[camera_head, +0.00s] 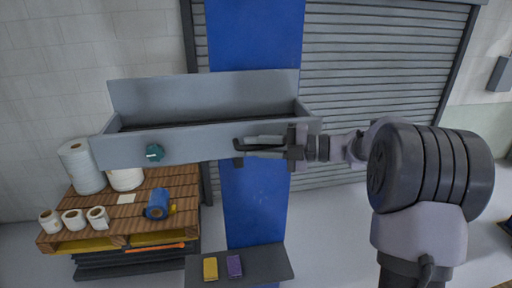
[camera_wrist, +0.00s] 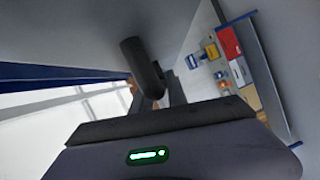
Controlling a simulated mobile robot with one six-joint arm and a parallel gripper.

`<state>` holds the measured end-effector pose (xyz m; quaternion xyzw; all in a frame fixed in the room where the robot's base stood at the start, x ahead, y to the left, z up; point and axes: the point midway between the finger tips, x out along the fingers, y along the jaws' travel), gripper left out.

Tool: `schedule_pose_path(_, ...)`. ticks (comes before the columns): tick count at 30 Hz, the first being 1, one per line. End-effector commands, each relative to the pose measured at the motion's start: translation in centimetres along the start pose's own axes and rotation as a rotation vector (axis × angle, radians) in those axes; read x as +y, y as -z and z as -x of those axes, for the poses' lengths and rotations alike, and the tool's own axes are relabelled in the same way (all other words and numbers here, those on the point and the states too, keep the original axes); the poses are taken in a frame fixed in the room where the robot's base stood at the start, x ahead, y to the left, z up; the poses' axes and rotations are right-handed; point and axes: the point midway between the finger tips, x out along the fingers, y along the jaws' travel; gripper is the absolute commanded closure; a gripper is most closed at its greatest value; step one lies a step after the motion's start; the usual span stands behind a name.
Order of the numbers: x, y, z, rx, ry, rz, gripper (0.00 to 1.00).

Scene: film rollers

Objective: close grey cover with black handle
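The grey cover (camera_head: 205,143) is the long front panel of a grey trough-like box on a blue column. It stands tilted outward, and the box is open at the top. The black handle (camera_head: 239,150) is on its outer face, partly hidden by my gripper. The handle (camera_wrist: 143,65) shows large in the wrist view, a dark curved bar close in front of the gripper. My gripper (camera_head: 264,146) comes from the right, with its two grey fingers apart at the handle. I cannot tell whether they touch it.
A wooden pallet (camera_head: 172,183) with white rolls and a blue roll stands lower left. A small grey shelf (camera_head: 265,260) below holds a yellow and a purple block. A roller shutter (camera_head: 375,70) is behind.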

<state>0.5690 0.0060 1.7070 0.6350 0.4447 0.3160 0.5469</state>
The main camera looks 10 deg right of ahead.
Motion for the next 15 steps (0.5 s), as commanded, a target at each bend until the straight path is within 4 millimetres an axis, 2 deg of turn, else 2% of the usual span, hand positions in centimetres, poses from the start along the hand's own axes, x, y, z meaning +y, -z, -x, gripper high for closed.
schedule_pose_path(1, 0.0, 0.0, 0.0, 0.000, 0.000, 0.000, 0.70)
schedule_pose_path(2, 0.0, 0.0, 0.0, 0.000, 0.000, 0.000, 0.64)
schedule_pose_path(11, -0.1, 0.0, 0.1, 0.000, 0.001, 0.000, 0.64)
schedule_pose_path(15, -0.2, -0.1, 1.5, -0.003, 0.001, 0.001, 0.64)
